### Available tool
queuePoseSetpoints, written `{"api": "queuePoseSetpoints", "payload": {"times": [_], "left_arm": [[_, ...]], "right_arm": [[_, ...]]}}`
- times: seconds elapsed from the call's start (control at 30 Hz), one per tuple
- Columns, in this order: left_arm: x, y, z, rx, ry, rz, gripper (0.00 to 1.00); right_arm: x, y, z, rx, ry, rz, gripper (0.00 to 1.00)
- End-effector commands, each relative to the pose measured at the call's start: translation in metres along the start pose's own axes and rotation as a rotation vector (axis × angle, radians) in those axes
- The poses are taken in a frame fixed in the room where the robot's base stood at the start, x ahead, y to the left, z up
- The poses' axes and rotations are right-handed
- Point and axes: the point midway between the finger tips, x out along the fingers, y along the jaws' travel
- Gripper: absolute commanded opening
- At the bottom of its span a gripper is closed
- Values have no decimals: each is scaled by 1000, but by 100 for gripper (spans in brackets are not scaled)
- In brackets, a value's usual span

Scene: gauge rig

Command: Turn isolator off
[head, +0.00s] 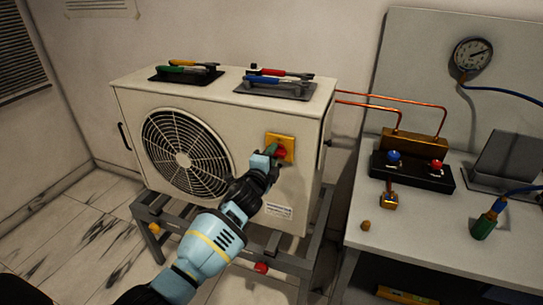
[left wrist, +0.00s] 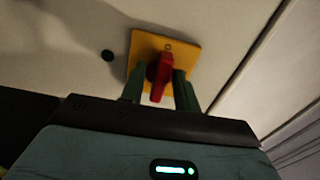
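The isolator is a yellow square plate (head: 288,141) with a red handle (head: 281,153) on the front of the white fan unit (head: 225,111). In the left wrist view the yellow plate (left wrist: 188,42) shows behind the red handle (left wrist: 160,75), which points roughly up and down with a slight tilt. My left gripper (head: 271,155) is at the isolator. In the left wrist view its green fingers (left wrist: 160,88) stand on both sides of the handle, very near it. Whether they press on it is unclear. My right gripper is in no view.
Trays of screwdriver-like tools (head: 275,90) lie on top of the unit. A grey metal stand (head: 307,262) carries it. At right, a bench (head: 430,235) holds a black manifold (head: 413,172) with blue and red knobs. A round gauge (head: 473,54) and copper pipes are above.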

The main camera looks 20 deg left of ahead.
Motion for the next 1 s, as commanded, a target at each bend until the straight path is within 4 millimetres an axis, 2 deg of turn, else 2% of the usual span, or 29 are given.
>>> {"api": "queuePoseSetpoints", "payload": {"times": [0.3, 0.43, 0.8, 1.0], "left_arm": [[0, -1, 1, 3, -1, -2, 36], [-6, -2, 1, 4, -1, -3, 36], [-55, -3, 1, 3, 0, -3, 36], [-73, -1, 0, 2, -1, -2, 36]], "right_arm": [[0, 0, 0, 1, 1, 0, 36], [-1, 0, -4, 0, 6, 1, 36], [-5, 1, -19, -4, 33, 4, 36], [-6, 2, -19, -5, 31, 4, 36]]}}
